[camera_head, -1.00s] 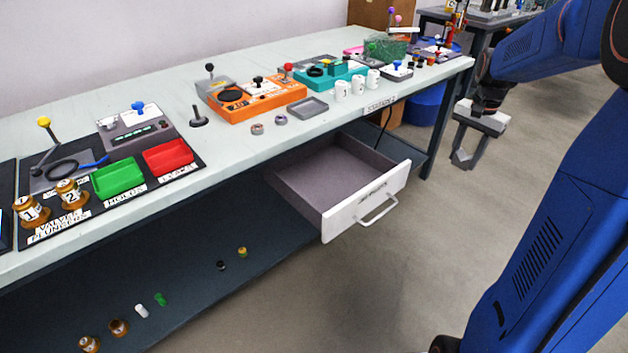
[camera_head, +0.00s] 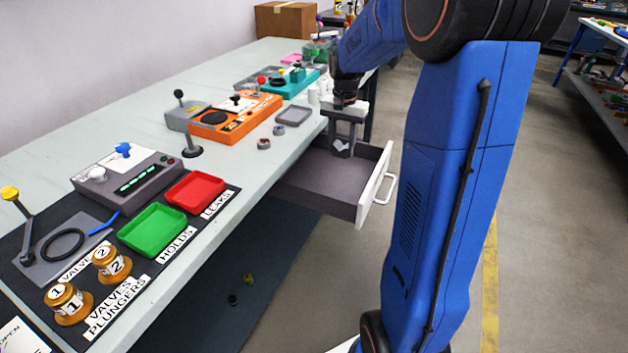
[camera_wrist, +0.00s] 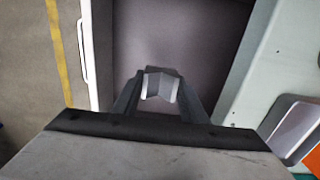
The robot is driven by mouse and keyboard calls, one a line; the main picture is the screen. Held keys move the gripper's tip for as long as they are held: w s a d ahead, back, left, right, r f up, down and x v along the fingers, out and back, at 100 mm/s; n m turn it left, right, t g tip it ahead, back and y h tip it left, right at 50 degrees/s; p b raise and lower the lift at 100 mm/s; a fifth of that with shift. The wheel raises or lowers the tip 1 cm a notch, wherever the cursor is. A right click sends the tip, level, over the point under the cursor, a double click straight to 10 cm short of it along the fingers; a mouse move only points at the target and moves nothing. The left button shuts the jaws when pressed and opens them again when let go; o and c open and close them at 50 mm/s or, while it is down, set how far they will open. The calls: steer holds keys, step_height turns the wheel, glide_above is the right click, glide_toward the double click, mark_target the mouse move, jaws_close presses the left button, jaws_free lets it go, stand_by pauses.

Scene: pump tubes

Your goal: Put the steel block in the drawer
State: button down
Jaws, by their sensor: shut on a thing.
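My gripper (camera_head: 343,142) is over the open drawer (camera_head: 318,182) under the table's right side. It is shut on the steel block (camera_wrist: 159,86), a small grey angular piece held between the fingertips. The block also shows in the head view (camera_head: 341,149), partly hidden by the fingers. In the wrist view, the drawer's dark floor (camera_wrist: 165,45) lies behind the block. Its white front with a handle (camera_head: 376,188) faces right. The visible part of the drawer is empty. I cannot tell how high the block is above the drawer floor.
The table (camera_head: 95,150) edge runs close beside the gripper. A grey tray (camera_head: 294,116), an orange station (camera_head: 235,120) and white cups stand on it. Red (camera_head: 195,191) and green (camera_head: 152,230) trays lie nearer. Open floor lies right of the drawer.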

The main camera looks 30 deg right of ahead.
glide_above(339, 180)
step_height(339, 180, down, 5)
steer(key=shift+w+a+f, duration=0.1)
steer(key=shift+w, duration=0.05)
steer(key=shift+f, duration=2.25)
steer(key=shift+f, duration=0.15)
steer(key=c, duration=1.1)
jaws_free()
